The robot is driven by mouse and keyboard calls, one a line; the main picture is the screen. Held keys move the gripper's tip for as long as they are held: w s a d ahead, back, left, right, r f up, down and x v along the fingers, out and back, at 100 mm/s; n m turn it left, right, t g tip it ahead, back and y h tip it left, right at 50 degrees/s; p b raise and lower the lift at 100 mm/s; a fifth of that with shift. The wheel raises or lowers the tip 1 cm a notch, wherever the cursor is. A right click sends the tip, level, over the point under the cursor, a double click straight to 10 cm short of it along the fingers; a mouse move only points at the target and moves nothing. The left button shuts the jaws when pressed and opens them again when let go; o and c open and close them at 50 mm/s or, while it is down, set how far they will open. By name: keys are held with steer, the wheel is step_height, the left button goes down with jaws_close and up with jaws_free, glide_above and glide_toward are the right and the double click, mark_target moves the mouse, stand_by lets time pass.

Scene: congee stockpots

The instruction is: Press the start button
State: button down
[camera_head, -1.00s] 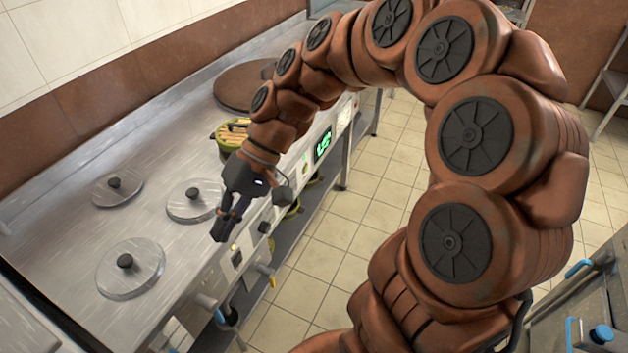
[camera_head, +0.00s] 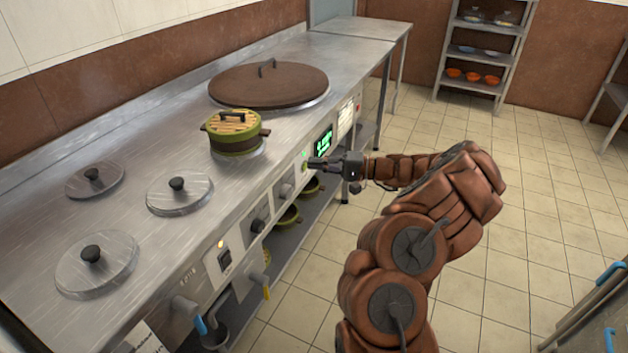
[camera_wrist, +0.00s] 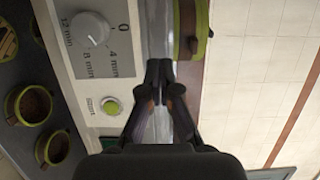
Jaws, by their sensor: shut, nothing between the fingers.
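The start button is a round green button with a pale rim (camera_wrist: 111,107) on the light front panel in the wrist view, with a small label beside it. In the head view it shows as a small green spot (camera_head: 304,154) on the counter's front, left of the green display. My gripper (camera_head: 314,163) is shut and empty, its fingertips close to the panel by the button. In the wrist view my gripper's fingertips (camera_wrist: 166,72) point to the right of the button, not over it. I cannot tell whether the fingers touch the panel.
A timer knob (camera_wrist: 90,29) with minute marks sits near the button. A green pot with a woven lid (camera_head: 235,132) stands on the counter above. A large brown lid (camera_head: 268,86) lies behind. Several pots (camera_wrist: 32,103) sit on the lower shelf. The tiled floor is free.

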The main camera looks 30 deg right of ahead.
mark_target(306, 167)
steer(key=s+d+f+m+t+h+b, duration=0.2)
steer(key=s+d+f+m+t+h, duration=0.1)
steer(key=d+f, duration=0.6)
steer(key=d, duration=0.2)
steer(key=shift+s+d+f+h, duration=0.15)
steer(key=shift+d+f+h, duration=0.1)
steer(key=shift+d+h, duration=0.15)
steer(key=b+x, duration=0.2)
steer(key=x, duration=1.2)
steer(key=shift+r, duration=0.15)
steer(key=shift+a, duration=0.1)
